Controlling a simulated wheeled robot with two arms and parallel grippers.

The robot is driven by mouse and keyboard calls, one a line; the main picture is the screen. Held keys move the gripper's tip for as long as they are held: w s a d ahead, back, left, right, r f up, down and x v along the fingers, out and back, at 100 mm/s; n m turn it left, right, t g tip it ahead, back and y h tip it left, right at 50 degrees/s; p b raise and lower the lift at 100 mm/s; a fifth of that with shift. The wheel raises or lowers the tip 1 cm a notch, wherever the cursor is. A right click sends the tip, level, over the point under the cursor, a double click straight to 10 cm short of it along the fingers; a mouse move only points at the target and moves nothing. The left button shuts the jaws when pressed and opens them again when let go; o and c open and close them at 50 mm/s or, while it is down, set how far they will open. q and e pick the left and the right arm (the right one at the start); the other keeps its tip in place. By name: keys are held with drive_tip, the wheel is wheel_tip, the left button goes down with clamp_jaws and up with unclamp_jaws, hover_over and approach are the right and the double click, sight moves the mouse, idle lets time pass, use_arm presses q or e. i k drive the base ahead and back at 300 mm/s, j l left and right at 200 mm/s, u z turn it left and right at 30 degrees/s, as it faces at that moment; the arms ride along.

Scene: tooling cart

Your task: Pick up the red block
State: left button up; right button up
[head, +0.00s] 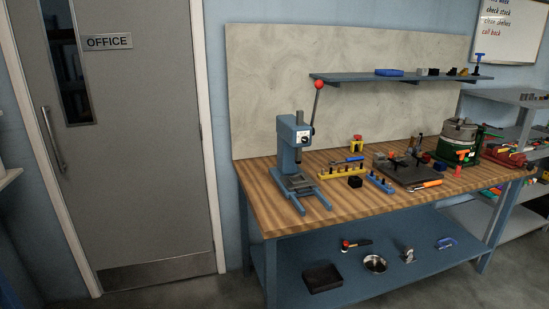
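I cannot make out a plain red block for certain. A small red piece (357,137) shows on a yellow stand at the back of the wooden workbench (262,199). Another small red item (426,158) lies near the dark plate towards the bench's right half; its shape is too small to tell. A larger red object (503,156) sits at the bench's right end. Neither of my grippers is in view.
A blue arbor press (287,143) with a red-knobbed lever stands at the bench's left. A yellow peg strip (343,173), a black block (355,182) and a green-based machine (455,150) share the top. Below is a blue shelf (340,284). Floor shows before the door (125,150).

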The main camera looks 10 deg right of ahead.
sight(427, 157)
drive_tip(key=i+l+z, duration=0.35)
drive_tip(key=i+z, duration=0.75)
drive_tip(key=i+l+z, duration=0.15)
drive_tip(key=i+l, duration=0.1)
